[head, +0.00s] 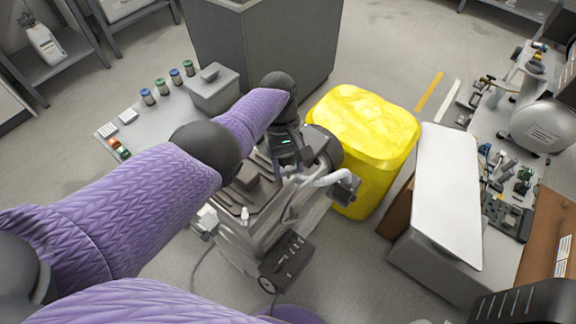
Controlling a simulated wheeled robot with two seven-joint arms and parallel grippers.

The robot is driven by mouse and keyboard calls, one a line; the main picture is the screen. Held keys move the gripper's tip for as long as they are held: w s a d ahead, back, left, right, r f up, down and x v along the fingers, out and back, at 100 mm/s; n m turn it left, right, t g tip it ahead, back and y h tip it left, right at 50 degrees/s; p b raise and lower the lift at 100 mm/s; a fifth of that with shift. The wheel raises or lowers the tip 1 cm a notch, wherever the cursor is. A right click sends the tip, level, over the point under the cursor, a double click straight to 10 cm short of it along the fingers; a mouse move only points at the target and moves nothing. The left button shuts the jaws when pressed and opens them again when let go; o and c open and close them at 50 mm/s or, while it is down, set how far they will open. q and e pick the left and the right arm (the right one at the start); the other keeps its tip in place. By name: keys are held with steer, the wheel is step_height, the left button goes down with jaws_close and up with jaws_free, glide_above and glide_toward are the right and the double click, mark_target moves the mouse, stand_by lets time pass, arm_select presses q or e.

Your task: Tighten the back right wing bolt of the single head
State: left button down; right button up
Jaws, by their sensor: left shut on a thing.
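The grey single-head compressor (258,229) stands in the middle, with a white hose (330,179) on its right side. My left arm, in a purple sleeve, reaches over it from the left. My left gripper (305,158) points down at the back right part of the compressor. It is shut on a small part there, at the place of the back right wing bolt; its fingertips and the bolt are largely hidden. A small white-topped fitting (245,214) stands near the compressor's front. My right gripper is not in view.
A yellow bin (366,125) stands close behind and right of the compressor. A large grey bin (265,45) is behind. A low table (165,128) with jars and a grey box (212,88) is at left. A cluttered bench (520,170) is at right.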

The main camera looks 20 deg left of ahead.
arm_select(q)
steer(key=shift+m+y+b, duration=0.3)
steer(key=shift+m+b, duration=0.05)
steer(key=shift+m, duration=0.55)
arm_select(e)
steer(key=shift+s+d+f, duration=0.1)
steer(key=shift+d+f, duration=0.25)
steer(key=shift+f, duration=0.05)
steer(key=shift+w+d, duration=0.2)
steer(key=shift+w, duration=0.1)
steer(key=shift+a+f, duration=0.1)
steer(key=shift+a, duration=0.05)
arm_select(q)
steer(key=shift+c, duration=1)
jaws_free()
steer(key=shift+w, duration=0.1)
steer(key=shift+o, duration=0.6)
steer(key=v, duration=1)
steer(key=shift+b, duration=0.3)
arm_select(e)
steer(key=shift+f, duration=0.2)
